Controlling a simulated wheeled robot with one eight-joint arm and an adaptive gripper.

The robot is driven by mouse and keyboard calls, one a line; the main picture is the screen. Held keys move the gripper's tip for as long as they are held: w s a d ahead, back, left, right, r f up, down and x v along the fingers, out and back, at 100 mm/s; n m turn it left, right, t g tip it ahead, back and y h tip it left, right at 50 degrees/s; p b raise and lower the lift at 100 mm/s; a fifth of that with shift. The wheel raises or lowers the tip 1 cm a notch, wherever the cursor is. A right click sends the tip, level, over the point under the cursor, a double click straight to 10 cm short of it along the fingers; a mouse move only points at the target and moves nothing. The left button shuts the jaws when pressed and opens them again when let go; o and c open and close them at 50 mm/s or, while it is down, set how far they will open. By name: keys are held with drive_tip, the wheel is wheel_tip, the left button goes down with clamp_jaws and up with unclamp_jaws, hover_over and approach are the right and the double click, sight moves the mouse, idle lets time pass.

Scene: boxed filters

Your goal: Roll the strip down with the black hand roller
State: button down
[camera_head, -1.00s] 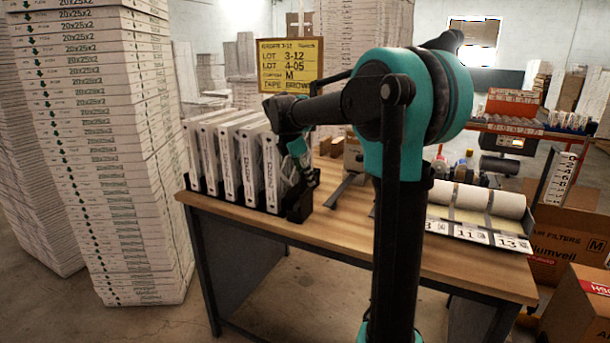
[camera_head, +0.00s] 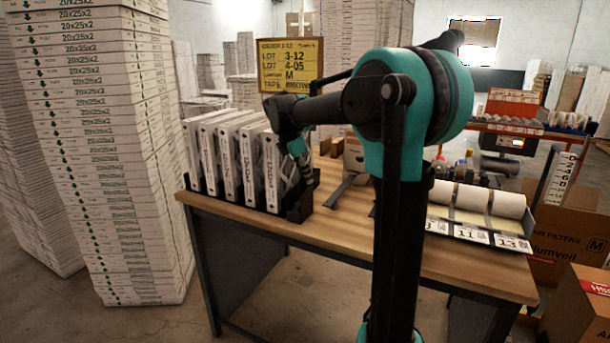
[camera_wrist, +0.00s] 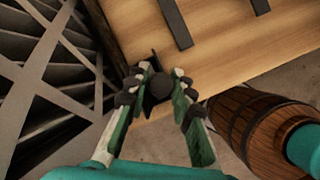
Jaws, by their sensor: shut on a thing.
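My gripper (camera_wrist: 158,88) is shut on a small black piece, which looks like the black hand roller (camera_wrist: 159,84), seen between its fingertips in the wrist view. In the head view my gripper (camera_head: 299,147) is at the right end of a row of white boxed filters (camera_head: 227,158), partly hidden by my own arm. The filters stand upright in a black rack (camera_head: 299,207) on the wooden table. I cannot make out the strip in either view, nor whether the roller touches anything.
A black bar (camera_head: 343,190) lies right of the rack. White label rolls (camera_head: 472,198) sit at the right. A barrel-like wooden object (camera_wrist: 232,118) shows in the wrist view. Tall box stacks (camera_head: 105,150) stand left.

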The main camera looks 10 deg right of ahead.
drive_tip(key=shift+d+r, duration=0.15)
drive_tip(key=shift+r, duration=0.1)
drive_tip(key=shift+s+r, duration=0.1)
drive_tip(key=shift+r, duration=0.65)
wheel_tip(320, 180, up, 12)
drive_tip(key=shift+f, duration=0.25)
idle(0.6)
